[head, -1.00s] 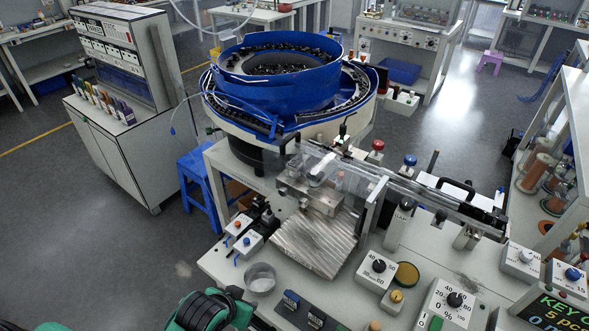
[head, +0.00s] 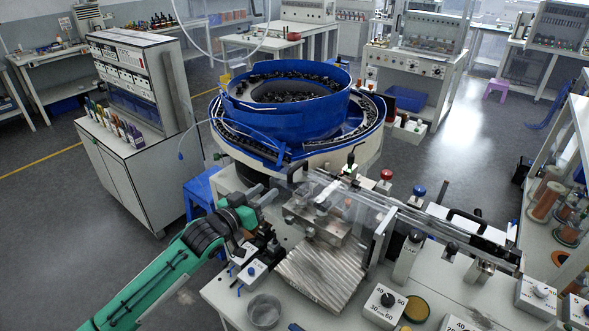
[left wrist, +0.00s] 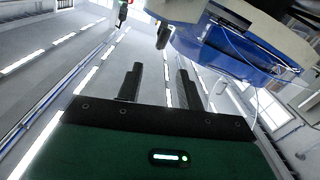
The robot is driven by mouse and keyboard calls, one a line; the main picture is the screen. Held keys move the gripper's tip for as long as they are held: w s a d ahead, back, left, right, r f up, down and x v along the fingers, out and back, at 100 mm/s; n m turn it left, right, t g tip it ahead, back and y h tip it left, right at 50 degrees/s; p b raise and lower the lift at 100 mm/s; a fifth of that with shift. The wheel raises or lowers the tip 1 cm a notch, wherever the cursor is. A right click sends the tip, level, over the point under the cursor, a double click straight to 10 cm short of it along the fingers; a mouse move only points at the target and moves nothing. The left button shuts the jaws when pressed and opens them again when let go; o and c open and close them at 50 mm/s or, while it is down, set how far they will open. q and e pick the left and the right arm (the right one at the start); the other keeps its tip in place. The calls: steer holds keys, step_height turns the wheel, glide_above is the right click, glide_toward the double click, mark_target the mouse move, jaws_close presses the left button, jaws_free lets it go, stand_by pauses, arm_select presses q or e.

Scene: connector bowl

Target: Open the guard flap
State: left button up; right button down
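The guard flap (head: 350,207) looks like a clear panel over the metal block (head: 318,221) on the feeder track; its edges are hard to make out, and it appears down. My left gripper (head: 272,196) is at the left end of the track, left of the flap and below the blue bowl. No contact with the flap is visible. In the left wrist view my two dark fingers (left wrist: 160,82) stand apart with nothing between them. My right gripper is not in view.
The blue bowl feeder (head: 288,108) stands behind the track. Small switch boxes (head: 252,271) and a round clear dish (head: 264,311) sit in front of my left gripper. A ribbed metal chute (head: 318,275) slopes forward from the block. Red (head: 386,175) and blue (head: 419,191) knobs stand behind the rail.

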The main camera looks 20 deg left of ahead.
mark_target(289, 172)
arm_select(q)
steer(key=p+x, duration=0.3)
steer(key=x, duration=0.9)
steer(key=shift+w+r, duration=0.1)
steer(key=shift+w, duration=0.05)
steer(key=shift+p+x, duration=0.3)
steer(key=shift+x, duration=0.45)
jaws_close()
